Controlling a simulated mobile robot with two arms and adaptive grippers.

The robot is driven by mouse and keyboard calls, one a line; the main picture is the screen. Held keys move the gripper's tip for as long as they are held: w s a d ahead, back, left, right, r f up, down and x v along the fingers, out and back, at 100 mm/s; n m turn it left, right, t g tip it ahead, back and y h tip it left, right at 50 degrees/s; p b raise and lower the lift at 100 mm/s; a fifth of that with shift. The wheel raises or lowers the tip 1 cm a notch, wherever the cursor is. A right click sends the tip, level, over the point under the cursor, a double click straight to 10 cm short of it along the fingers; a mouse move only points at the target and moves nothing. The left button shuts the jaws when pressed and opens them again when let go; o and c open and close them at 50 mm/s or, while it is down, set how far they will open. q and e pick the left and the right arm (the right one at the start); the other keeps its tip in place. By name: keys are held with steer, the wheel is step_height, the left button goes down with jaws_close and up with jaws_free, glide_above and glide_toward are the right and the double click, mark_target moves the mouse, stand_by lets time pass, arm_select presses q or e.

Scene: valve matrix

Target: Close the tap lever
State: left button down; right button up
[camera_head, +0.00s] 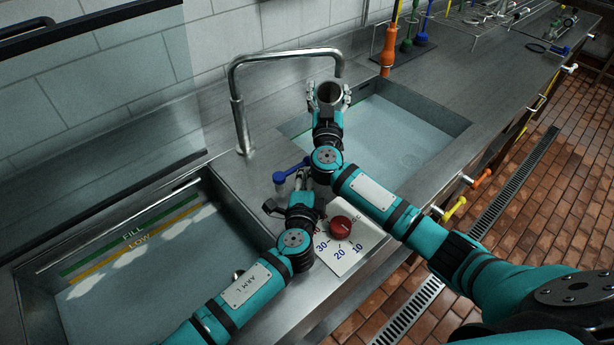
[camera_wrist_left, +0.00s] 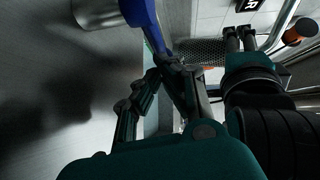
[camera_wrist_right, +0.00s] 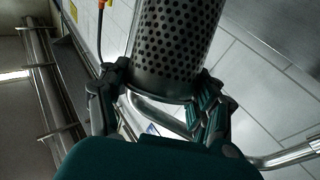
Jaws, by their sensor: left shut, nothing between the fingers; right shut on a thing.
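The blue tap lever (camera_head: 291,172) is on the counter between the two basins; it also shows at the top of the left wrist view (camera_wrist_left: 143,20). My left gripper (camera_head: 301,182) is shut and empty, with its fingertips close beside the lever; I cannot tell if they touch it. The bent metal tap spout (camera_head: 237,95) rises behind and arches right. My right gripper (camera_head: 330,103) is shut on a perforated metal cylinder (camera_wrist_right: 178,45), held upright below the spout's end, over the left edge of the right basin. The cylinder's open top (camera_head: 329,92) faces the head camera.
A red knob (camera_head: 340,227) sits on a numbered dial plate (camera_head: 350,254) close to my left gripper. The left basin (camera_head: 130,290) has FILL and LOW lines; the right basin (camera_head: 400,135) lies beyond. An orange-handled tool (camera_head: 388,58) stands at the back. Coloured valve handles line the front edge.

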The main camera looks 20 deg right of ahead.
arm_select(q)
steer(key=shift+w, duration=0.15)
steer(key=shift+w+a+f, duration=0.1)
steer(key=shift+w+a, duration=0.05)
steer(key=shift+w, duration=0.35)
arm_select(e)
steer(key=shift+s+r, duration=0.1)
steer(key=shift+s, duration=0.1)
steer(key=shift+d, duration=0.1)
arm_select(q)
steer(key=shift+s+a+f, duration=0.1)
steer(key=shift+s+a, duration=0.15)
steer(key=shift+s, duration=0.15)
steer(key=v, duration=1.1)
steer(key=shift+s+d, duration=0.1)
steer(key=shift+r, duration=0.25)
